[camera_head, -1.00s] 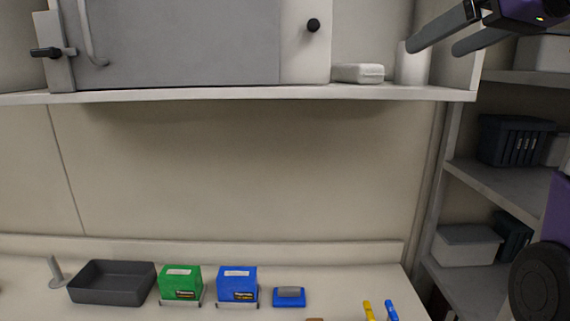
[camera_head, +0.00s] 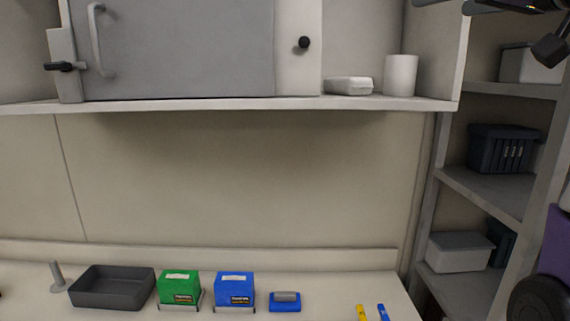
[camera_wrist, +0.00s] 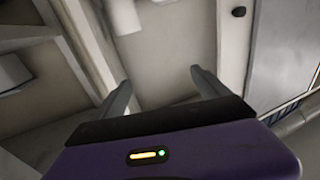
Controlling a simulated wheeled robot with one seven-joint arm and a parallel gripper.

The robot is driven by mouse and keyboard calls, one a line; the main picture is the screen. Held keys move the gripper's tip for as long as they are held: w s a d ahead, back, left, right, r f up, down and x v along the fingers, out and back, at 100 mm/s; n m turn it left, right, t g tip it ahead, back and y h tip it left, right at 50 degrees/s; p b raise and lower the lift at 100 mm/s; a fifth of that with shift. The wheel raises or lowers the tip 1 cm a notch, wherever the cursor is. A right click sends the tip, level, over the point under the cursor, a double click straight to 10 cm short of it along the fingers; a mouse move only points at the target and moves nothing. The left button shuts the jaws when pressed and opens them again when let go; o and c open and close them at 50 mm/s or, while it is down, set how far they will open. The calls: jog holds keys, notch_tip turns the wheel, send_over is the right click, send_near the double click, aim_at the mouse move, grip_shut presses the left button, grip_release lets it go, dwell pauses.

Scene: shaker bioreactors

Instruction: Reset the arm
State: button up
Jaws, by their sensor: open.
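My gripper (camera_wrist: 160,84) shows in the wrist view with its two grey fingers spread wide apart and nothing between them. Its purple body with a small yellow and green light fills the bottom of that view. In the head view only a dark part of my arm's end shows at the top right corner, mostly cut off by the frame, in front of the shelves. The gripper is up high, apart from the bench and its objects.
A wall shelf (camera_head: 210,107) holds a grey-doored cabinet (camera_head: 180,45), a white box (camera_head: 348,86) and a white cylinder (camera_head: 401,75). On the bench are a dark tray (camera_head: 112,302), a green box (camera_head: 179,288) and a blue box (camera_head: 234,289). A shelving rack (camera_head: 485,190) stands at right.

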jog(key=w+d+f+m+t+h, duration=0.1)
jog(key=d+f+m+t+h, duration=0.1)
jog(key=f, duration=0.7)
jog(key=w+d+f+m+t+h, duration=0.1)
jog(key=d+f+m+t+h, duration=0.15)
jog(key=f, duration=0.65)
jog(key=s+a+f+m+h, duration=0.1)
jog(key=s+f, duration=0.2)
jog(key=f, duration=0.4)
jog(key=s+f+h+b, duration=0.1)
jog(key=s+f, duration=0.2)
jog(key=f, duration=0.3)
jog(key=s+a+f+m+h, duration=0.1)
jog(key=s+f, duration=0.2)
jog(key=f, duration=0.4)
jog(key=s+a+f+n+g, duration=0.1)
jog(key=s+a+f+g, duration=0.1)
jog(key=s+f, duration=0.7)
jog(key=s+a+f+n+g+y+b, duration=0.1)
jog(key=s+a+f+g, duration=0.2)
jog(key=s+f, duration=0.6)
jog(key=s+a+f+n+g+y+b, duration=0.1)
jog(key=s+f, duration=0.8)
jog(key=s, duration=1.2)
jog(key=shift+s+a+f+g, duration=0.35)
jog(key=shift+a+g, duration=0.4)
jog(key=shift+a, duration=0.3)
